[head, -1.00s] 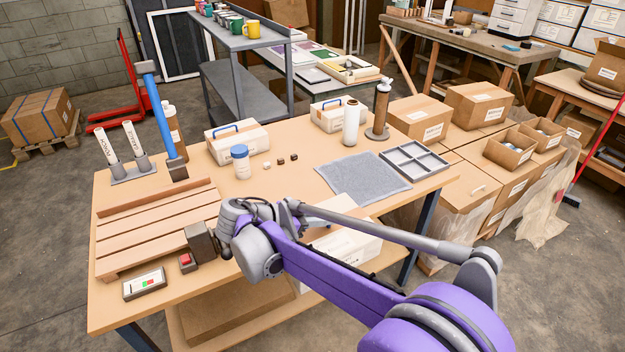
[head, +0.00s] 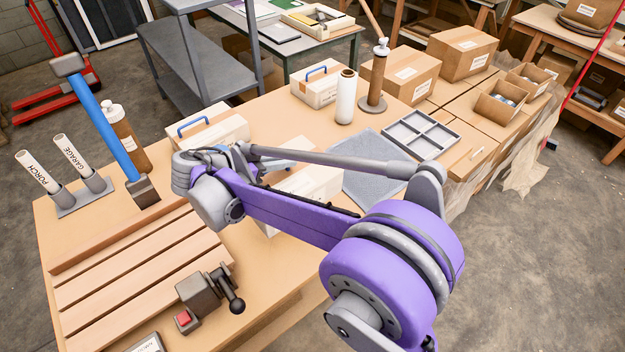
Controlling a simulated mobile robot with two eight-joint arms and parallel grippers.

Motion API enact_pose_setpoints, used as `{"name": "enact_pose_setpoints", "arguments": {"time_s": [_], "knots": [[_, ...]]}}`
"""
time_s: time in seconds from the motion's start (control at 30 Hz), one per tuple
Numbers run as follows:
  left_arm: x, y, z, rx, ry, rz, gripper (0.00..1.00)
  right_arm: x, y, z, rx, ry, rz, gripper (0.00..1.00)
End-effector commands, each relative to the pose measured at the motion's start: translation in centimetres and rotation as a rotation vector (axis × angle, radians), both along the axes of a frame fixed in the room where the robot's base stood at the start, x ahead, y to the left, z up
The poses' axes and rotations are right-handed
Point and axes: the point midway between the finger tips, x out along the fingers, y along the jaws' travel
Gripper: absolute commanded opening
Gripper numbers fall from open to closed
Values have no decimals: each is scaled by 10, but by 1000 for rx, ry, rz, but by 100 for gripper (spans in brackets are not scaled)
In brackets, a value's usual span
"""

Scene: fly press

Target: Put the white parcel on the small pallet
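A white parcel (head: 318,181) lies on the workbench near its front edge, to the left of the grey mat. My purple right arm crosses in front of it and hides much of it. The small pallet (head: 135,275), made of reddish-brown wooden slats, lies on the bench at the lower left, and its top looks empty. The arm comes in from the lower right and reaches left to a grey joint above the bench. I cannot make out any gripper fingers at its end. My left arm and gripper do not show.
A dark block with a ball lever and red button (head: 201,296) stands at the pallet's right. White cases with blue handles (head: 213,130), a grey mat (head: 368,175) and a divided tray (head: 420,136) occupy the rear.

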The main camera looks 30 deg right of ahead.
Motion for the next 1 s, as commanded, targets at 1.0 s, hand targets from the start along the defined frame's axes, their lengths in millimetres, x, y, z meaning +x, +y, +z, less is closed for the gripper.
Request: {"name": "enact_pose_setpoints", "arguments": {"time_s": [1.0], "knots": [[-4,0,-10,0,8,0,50,0,0,-98,-2,0,0,0]]}}
